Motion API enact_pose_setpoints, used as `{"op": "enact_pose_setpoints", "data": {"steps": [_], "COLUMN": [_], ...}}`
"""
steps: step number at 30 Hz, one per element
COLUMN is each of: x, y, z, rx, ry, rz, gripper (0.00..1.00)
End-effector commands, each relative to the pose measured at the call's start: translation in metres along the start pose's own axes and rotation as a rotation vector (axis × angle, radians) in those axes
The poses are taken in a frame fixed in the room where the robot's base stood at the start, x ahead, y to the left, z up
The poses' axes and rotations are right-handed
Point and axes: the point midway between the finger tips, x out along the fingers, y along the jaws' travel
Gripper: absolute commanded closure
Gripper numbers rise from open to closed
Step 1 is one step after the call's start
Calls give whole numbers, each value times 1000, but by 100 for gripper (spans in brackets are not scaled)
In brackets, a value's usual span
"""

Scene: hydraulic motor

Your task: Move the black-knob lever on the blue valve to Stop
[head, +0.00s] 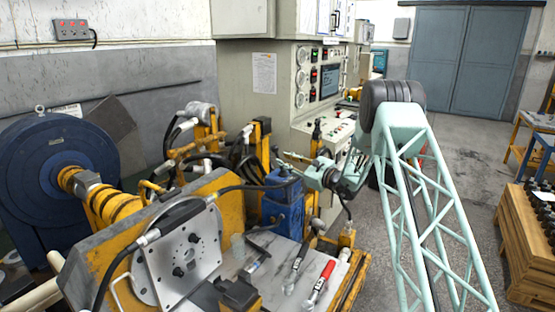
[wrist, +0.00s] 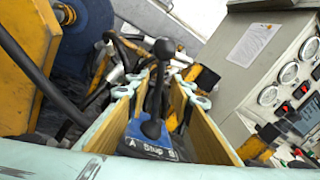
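The blue valve (wrist: 150,149) has a label reading "A", "Stop", "B" along its near face in the wrist view. Its lever (wrist: 154,110) rises from a dark base above the middle of the label and ends in a round black knob (wrist: 164,48). I cannot tell its exact setting. My gripper (wrist: 159,82) is open, with one yellow-padded finger on each side of the lever and gaps visible on both sides. In the head view the blue valve (head: 284,208) stands behind the bench plate, with my gripper (head: 298,164) at its top; the lever is hard to make out there.
A yellow bracket with a grey motor flange (head: 185,262) stands left of the valve. Loose tools, one a red-handled wrench (head: 319,284), lie on the bench. Black hoses run close to the valve. A control cabinet (head: 305,100) with gauges stands behind.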

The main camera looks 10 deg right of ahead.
Motion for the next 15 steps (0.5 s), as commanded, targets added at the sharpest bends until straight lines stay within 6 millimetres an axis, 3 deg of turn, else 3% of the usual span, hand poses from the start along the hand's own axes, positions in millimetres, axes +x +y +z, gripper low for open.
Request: {"op": "enact_pose_setpoints", "data": {"steps": [6,15], "x": [28,49], "y": [1,0], "z": [0,0], "rx": [-2,-2], "ry": [-2,0], "rz": [1,1], "gripper": [79,79]}}
